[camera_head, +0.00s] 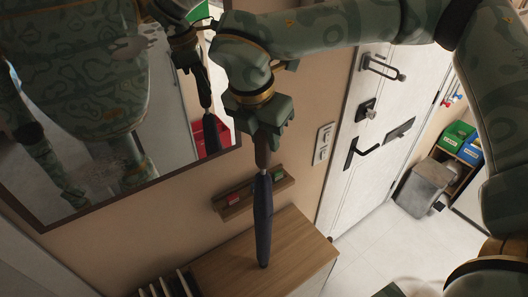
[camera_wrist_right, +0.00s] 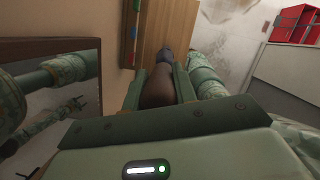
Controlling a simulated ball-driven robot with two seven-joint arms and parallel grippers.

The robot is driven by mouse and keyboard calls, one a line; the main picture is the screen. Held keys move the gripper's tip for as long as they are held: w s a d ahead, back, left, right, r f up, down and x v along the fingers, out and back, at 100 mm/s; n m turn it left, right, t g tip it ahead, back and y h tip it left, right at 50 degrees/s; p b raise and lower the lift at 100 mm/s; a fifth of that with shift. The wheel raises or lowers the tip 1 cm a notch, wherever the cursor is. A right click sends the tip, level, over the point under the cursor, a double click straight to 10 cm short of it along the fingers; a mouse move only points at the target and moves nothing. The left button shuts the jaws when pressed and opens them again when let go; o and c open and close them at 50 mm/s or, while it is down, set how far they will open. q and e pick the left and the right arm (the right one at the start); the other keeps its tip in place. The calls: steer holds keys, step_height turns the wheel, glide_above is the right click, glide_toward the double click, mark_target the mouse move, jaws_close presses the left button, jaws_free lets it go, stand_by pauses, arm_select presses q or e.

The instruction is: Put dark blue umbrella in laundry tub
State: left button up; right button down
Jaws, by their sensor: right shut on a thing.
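My right gripper (camera_head: 263,135) is shut on the brown handle of the dark blue umbrella (camera_head: 263,220). The umbrella is folded and hangs nearly upright with its tip down, in front of the wooden cabinet top in the head view. I cannot tell whether the tip touches the cabinet. In the right wrist view the brown handle sits between the gripper's fingers (camera_wrist_right: 159,88), with the dark blue canopy (camera_wrist_right: 165,56) beyond. A red container (camera_wrist_right: 296,24) shows at the upper right there; I cannot tell whether it is the laundry tub. My left gripper is not in view.
A wooden cabinet (camera_head: 225,268) stands below against the wall, with a small wall shelf (camera_head: 235,202) above it. A large mirror (camera_head: 165,115) hangs at left. A white door (camera_head: 375,150) is right of the cabinet. A grey bin (camera_head: 424,188) stands beyond; light floor is clear before the door.

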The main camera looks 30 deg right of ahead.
steer(key=shift+r, duration=0.35)
arm_select(q)
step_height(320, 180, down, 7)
steer(key=b, duration=0.7)
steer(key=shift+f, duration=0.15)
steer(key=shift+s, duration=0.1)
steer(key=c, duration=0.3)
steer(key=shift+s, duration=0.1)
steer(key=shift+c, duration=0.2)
arm_select(e)
steer(key=s+a+r, duration=0.2)
steer(key=s+r, duration=0.9)
steer(key=s, duration=0.3)
steer(key=shift+a, duration=0.2)
